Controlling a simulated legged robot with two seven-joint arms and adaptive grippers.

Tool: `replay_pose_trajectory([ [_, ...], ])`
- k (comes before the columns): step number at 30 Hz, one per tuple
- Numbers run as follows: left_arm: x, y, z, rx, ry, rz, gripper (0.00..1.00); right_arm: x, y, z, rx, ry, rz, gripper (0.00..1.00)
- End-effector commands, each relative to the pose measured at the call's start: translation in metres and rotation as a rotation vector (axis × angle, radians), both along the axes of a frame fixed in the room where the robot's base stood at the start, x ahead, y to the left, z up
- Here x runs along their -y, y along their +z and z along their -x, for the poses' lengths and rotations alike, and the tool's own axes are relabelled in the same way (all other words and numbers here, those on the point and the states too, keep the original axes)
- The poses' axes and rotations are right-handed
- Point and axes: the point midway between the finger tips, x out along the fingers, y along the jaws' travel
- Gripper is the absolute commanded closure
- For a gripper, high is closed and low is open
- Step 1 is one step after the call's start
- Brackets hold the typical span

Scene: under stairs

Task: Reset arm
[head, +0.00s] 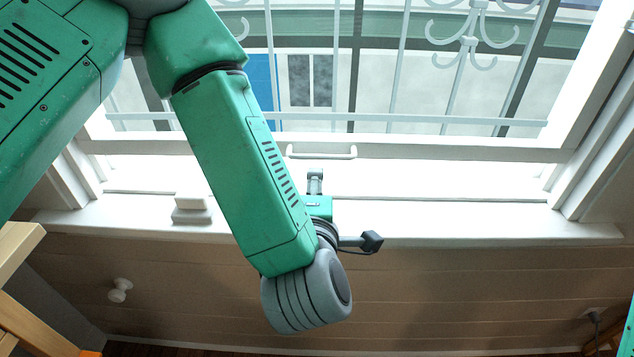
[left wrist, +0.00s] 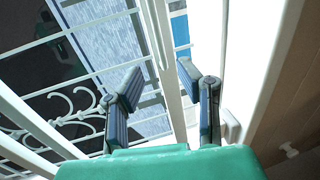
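My left arm, green with grey joints, reaches from the upper left across the head view in front of a window. My left gripper is mostly hidden behind the forearm there; a small part of it (head: 316,182) shows above the white sill. In the left wrist view the left gripper (left wrist: 160,82) has its two dark fingers apart, with nothing between them. The white window frame and bars lie beyond the fingers. My right gripper is not seen; only a green sliver shows at the right edge of the head view.
The white window sill (head: 460,222) runs below a barred window with a white handle (head: 322,153). A small white block (head: 192,209) sits on the sill. A white knob (head: 120,290) is on the panelled wall below. Wooden furniture (head: 22,325) stands lower left.

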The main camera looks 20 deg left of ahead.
Motion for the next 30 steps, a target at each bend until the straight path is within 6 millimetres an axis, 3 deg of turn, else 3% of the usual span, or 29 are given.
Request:
replay_pose_trajectory([
  [8,0.0,0.0,0.0,0.0,0.0,-0.001,0.69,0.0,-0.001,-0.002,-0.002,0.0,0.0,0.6],
  [11,-0.001,-0.01,0.001,-0.031,-0.024,-0.028,0.69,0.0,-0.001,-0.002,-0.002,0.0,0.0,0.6],
  [14,-0.003,-0.045,0.006,-0.142,-0.122,-0.131,0.69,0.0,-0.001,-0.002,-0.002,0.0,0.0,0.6],
  [16,-0.007,-0.086,0.016,-0.271,-0.245,-0.251,0.69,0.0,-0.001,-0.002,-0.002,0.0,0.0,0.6],
  [20,-0.027,-0.17,0.06,-0.56,-0.559,-0.524,0.69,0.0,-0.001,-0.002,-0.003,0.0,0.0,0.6],
  [21,-0.036,-0.193,0.079,-0.647,-0.665,-0.602,0.69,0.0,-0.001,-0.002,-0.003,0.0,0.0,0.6],
  [24,-0.064,-0.238,0.131,-0.842,-0.929,-0.772,0.69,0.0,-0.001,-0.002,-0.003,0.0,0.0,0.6],
  [27,-0.094,-0.264,0.18,-0.997,-1.166,-0.892,0.69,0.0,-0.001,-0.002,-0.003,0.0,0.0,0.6],
  [30,-0.119,-0.276,0.217,-1.103,-1.352,-0.963,0.69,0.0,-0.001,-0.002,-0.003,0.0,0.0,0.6],
])
